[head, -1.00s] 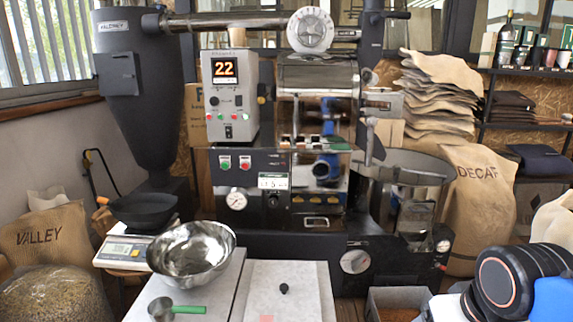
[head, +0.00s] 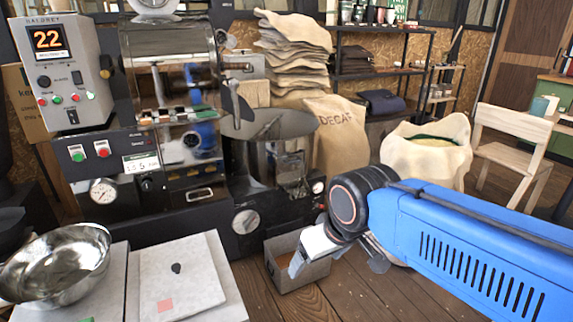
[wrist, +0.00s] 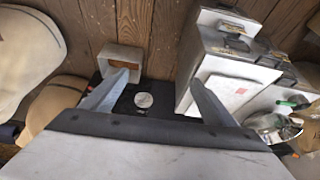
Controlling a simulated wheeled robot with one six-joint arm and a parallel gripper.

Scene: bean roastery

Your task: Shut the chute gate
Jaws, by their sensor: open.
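The roaster (head: 170,120) stands at the left of the head view, with a glossy front, a drum and a round cooling pan (head: 270,125). A dark lever handle (head: 238,102) hangs at the right side of its front, above the pan. I cannot tell for sure which part is the chute gate. My gripper (wrist: 160,78) is open and empty in the wrist view, with its two grey fingers spread above the floor area. In the head view it hangs in front of the roaster, low and right of it, touching nothing I can make out.
A small grey box (head: 286,272) sits on the wooden floor by the roaster; it also shows in the wrist view (wrist: 120,50). A steel bowl (head: 60,262) and a pale board (head: 180,272) are at left. A DECAF sack (head: 340,145), an open sack (head: 425,160) and a chair (head: 510,150) stand behind.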

